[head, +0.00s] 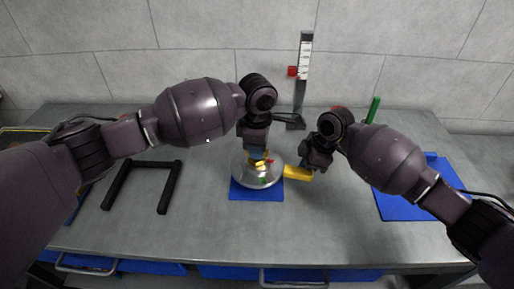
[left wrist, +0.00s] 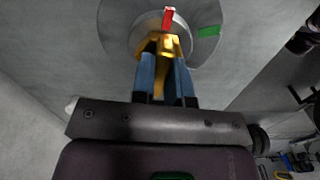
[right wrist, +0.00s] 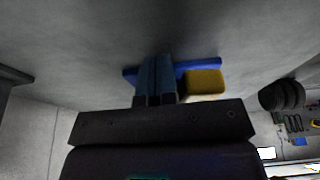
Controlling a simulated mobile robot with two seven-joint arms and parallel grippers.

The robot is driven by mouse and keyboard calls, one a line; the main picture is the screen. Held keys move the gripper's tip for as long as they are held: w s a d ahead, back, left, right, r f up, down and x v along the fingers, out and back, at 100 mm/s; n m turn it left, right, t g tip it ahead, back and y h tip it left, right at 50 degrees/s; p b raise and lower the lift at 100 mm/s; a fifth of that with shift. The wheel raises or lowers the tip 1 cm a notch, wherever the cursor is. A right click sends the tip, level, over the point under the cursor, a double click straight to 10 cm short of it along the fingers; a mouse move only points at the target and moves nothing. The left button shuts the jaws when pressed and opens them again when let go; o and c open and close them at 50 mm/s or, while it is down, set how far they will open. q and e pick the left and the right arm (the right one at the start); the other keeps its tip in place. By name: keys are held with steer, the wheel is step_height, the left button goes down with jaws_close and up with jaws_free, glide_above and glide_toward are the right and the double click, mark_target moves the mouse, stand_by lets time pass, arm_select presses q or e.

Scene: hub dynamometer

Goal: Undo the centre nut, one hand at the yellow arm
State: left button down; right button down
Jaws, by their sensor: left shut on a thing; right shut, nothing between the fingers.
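The round silver hub (head: 245,178) stands on a blue mat (head: 256,194) mid-table. My left gripper (head: 258,156) points down over its middle. In the left wrist view its blue fingers are shut on the gold centre nut (left wrist: 158,44); a red mark (left wrist: 168,18) and a green mark (left wrist: 208,31) show by it. The yellow arm (head: 299,173) sticks out from the hub to the right. My right gripper (head: 309,166) is shut and empty beside the yellow arm, whose end (right wrist: 204,83) shows just right of the fingers in the right wrist view. I cannot tell whether they touch.
A black U-shaped frame (head: 146,163) lies left of the hub. A scaled post with a red slider (head: 304,75) stands behind. A green upright rod (head: 374,108) and another blue mat (head: 400,204) are on the right. The front of the table is clear.

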mark_target(305, 176)
steer(key=shift+s+a, duration=0.15)
steer(key=shift+s, duration=0.6)
steer(key=shift+s+a, duration=0.15)
steer(key=shift+s, duration=0.55)
steer(key=shift+s, duration=0.1)
steer(key=shift+s+a, duration=0.35)
steer(key=shift+s, duration=0.3)
steer(key=shift+s+a, duration=0.35)
steer(key=shift+s, duration=0.25)
steer(key=shift+s+a, duration=0.15)
steer(key=shift+s+a, duration=0.85)
steer(key=shift+s, duration=0.1)
steer(key=shift+s+a, duration=0.1)
steer(key=shift+a, duration=0.05)
